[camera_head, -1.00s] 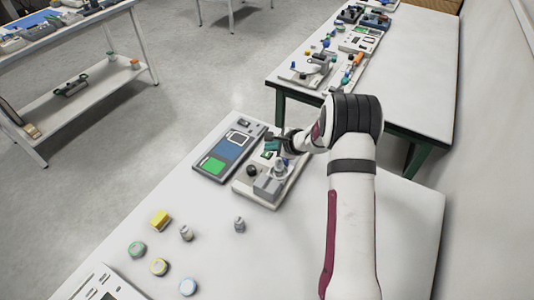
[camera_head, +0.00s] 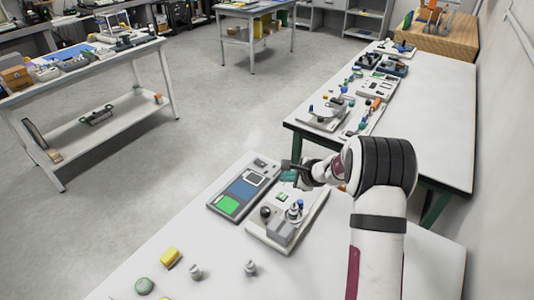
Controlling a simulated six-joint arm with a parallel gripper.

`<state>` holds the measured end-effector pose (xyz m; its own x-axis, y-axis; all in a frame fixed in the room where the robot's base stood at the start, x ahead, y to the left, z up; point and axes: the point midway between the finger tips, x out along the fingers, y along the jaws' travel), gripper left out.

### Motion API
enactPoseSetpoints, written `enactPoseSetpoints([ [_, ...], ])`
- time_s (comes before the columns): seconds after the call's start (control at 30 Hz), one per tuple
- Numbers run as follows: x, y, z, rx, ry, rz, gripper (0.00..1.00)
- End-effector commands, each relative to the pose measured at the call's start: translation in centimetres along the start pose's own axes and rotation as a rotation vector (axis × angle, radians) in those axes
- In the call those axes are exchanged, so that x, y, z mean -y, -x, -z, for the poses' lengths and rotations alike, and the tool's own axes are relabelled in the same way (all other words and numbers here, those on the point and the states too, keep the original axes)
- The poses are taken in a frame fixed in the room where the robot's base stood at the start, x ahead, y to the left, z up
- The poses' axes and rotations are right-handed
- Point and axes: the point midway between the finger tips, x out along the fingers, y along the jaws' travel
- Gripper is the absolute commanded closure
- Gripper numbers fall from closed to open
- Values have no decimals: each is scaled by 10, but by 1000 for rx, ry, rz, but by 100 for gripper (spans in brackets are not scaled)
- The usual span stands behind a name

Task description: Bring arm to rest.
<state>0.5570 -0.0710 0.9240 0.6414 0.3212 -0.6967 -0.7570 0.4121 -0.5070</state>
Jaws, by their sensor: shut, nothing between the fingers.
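My arm reaches up from the lower right, with its white upper part and black-ribbed joint over the near table (camera_head: 330,262). My gripper (camera_head: 290,165) is at the far end, small and dark, above the back edge of a weighing device (camera_head: 268,234). It is shut with nothing in it. The device is a pale base with a grey block and small knobs. A blue-grey panel with a green square (camera_head: 236,186) lies left of it. Contact between the gripper and the device cannot be told.
A second table (camera_head: 425,125) with several devices is behind at right. A shelved table (camera_head: 90,60) stands left. Open floor lies between.

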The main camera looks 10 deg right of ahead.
Motion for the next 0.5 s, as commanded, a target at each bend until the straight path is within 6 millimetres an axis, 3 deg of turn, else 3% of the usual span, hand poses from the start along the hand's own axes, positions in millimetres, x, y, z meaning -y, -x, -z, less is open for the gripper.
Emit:
enactPoseSetpoints([
  [0.07,-1,3,-6,7,16,-6,100],
  [0.13,-5,19,-30,37,89,-32,100],
  [0.23,-36,71,-95,119,312,-133,100],
  [0.3,-78,119,-136,174,506,-240,100],
  [0.37,-122,163,-157,204,670,-340,100],
  [0.43,-175,212,-164,214,851,-462,100],
  [0.5,-223,254,-155,198,1005,-577,100],
])
